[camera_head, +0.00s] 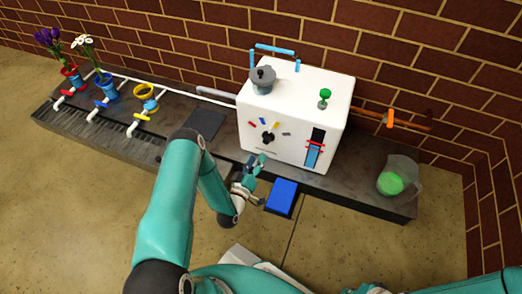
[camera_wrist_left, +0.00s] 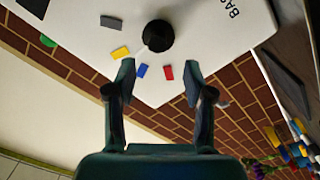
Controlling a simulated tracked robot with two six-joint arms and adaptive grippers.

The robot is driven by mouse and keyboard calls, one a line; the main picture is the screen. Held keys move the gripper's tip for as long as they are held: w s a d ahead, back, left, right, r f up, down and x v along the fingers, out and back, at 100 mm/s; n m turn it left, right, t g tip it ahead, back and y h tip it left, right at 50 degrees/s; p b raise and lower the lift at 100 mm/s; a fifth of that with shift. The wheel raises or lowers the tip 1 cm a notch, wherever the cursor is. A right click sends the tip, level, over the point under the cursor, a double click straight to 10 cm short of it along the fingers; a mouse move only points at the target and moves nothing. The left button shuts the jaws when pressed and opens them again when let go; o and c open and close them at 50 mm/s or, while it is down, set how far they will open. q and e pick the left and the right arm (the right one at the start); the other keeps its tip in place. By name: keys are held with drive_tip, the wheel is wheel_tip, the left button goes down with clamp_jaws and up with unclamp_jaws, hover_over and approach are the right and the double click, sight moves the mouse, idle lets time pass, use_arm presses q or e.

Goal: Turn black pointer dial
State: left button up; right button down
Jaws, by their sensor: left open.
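The black pointer dial (camera_head: 267,137) sits low on the front of the white box machine. Red, blue, yellow and grey marks lie around it. In the left wrist view the dial (camera_wrist_left: 159,36) is a round black knob beyond my fingertips, with a thin pale line at its edge on the yellow mark's (camera_wrist_left: 121,52) side. My left gripper (camera_head: 259,163) is open just below and in front of the dial. Its two fingers (camera_wrist_left: 160,80) are apart with nothing between them, and the dial is not between them. My right gripper is not in view.
The white machine (camera_head: 298,92) carries a grey lidded pot (camera_head: 263,79), a green knob (camera_head: 325,94) and a blue level gauge (camera_head: 314,153). A blue pad (camera_head: 282,196) lies right of my gripper. A clear jug (camera_head: 399,177) stands right; flower vases (camera_head: 107,90) stand left.

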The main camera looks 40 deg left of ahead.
use_arm(q)
drive_tip(key=v, duration=0.5)
drive_tip(key=shift+s, duration=0.1)
